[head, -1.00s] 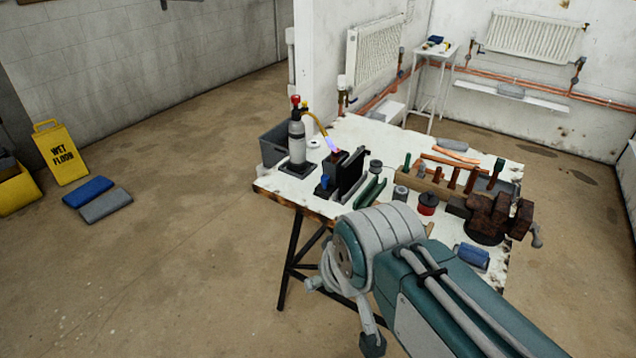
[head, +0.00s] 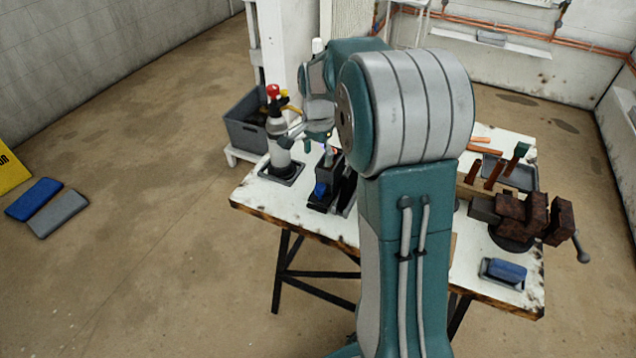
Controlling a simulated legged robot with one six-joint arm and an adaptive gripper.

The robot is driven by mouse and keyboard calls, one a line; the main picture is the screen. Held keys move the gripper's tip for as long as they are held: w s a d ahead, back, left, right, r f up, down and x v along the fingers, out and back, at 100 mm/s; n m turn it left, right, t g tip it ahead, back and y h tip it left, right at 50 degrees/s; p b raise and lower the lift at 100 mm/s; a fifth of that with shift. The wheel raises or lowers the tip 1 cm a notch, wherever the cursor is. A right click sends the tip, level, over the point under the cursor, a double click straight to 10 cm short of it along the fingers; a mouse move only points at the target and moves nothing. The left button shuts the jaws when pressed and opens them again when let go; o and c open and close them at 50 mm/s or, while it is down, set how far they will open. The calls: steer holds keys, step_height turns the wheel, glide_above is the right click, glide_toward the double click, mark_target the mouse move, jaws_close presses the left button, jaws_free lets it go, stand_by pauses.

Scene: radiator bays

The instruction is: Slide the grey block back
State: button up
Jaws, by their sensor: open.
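I cannot tell for certain which thing is the grey block. A flat grey block-like pad (head: 58,213) lies on the floor beside a blue pad (head: 34,199). Another small grey piece (head: 491,38) lies on the white ledge at the back wall. My gripper (head: 296,143) is open above the left end of the bench (head: 330,228), close beside the grey gas bottle (head: 276,130) in this view. Whether it touches the bottle I cannot tell. My arm hides the middle of the bench.
A rusty vise (head: 525,218) stands at the bench's right, with a blue block in a tray (head: 503,273) before it. A dark stand (head: 324,190) is near the bottle. A grey crate (head: 246,130) is behind.

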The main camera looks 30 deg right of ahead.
mark_target(320, 186)
steer(key=shift+m, duration=0.4)
steer(key=f, duration=0.8)
steer(key=w+d+f, duration=0.1)
steer(key=f, duration=0.3)
steer(key=shift+f, duration=0.4)
jaws_close()
